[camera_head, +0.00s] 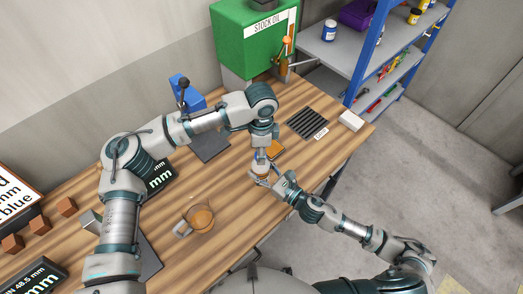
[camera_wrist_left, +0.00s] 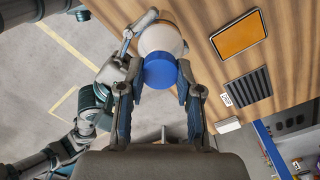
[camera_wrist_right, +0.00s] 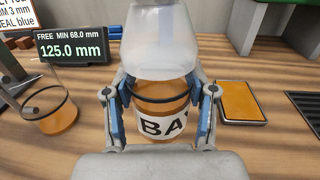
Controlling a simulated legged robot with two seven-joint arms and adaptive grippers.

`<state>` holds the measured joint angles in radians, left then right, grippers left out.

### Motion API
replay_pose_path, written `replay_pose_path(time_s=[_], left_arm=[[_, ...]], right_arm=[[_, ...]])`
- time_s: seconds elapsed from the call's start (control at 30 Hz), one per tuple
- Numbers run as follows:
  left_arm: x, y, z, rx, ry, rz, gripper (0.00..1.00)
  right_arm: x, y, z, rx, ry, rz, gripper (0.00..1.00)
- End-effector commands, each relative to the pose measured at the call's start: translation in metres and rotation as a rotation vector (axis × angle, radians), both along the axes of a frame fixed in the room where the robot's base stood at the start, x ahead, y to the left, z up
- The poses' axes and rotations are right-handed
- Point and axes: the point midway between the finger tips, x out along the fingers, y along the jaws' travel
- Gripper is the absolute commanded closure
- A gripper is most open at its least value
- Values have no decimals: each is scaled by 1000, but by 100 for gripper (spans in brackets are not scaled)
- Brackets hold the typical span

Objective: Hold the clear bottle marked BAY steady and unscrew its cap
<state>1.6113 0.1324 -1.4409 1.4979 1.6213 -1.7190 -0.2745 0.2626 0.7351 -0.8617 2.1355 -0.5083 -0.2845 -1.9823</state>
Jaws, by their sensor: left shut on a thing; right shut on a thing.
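The clear bottle marked BAY (camera_wrist_right: 160,90) holds orange liquid; only "BA" of its label shows in the right wrist view. It stands at the table's near edge in the head view (camera_head: 260,168). My right gripper (camera_wrist_right: 160,112) is shut around its body, one finger on each side; it also shows in the head view (camera_head: 262,179). The blue cap (camera_wrist_left: 160,70) is at the bottle's top in the left wrist view. My left gripper (camera_wrist_left: 161,92) is shut on the cap from above, with a finger on each side. I cannot tell whether the cap is loose.
A glass jug (camera_head: 201,218) with orange liquid stands left of the bottle. An orange-topped tray (camera_wrist_left: 238,35) lies close by, with a black slotted mat (camera_head: 307,123) beyond. A green stock oil tank (camera_head: 255,42) stands at the back. A display reads 125.0 mm (camera_wrist_right: 75,50).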

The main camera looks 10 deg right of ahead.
Motion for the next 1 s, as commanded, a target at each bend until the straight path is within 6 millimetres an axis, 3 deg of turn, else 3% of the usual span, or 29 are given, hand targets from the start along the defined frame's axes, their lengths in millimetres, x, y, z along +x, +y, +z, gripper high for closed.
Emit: replay_pose_path(time_s=[0.47, 1.0], left_arm=[[0, 0, 1, 0, 1, -1, 100], [1, 0, 18, 0, 1, -1, 100]], right_arm=[[0, 0, 0, 0, 0, -1, 100], [0, 0, 0, 0, 0, -1, 100]])
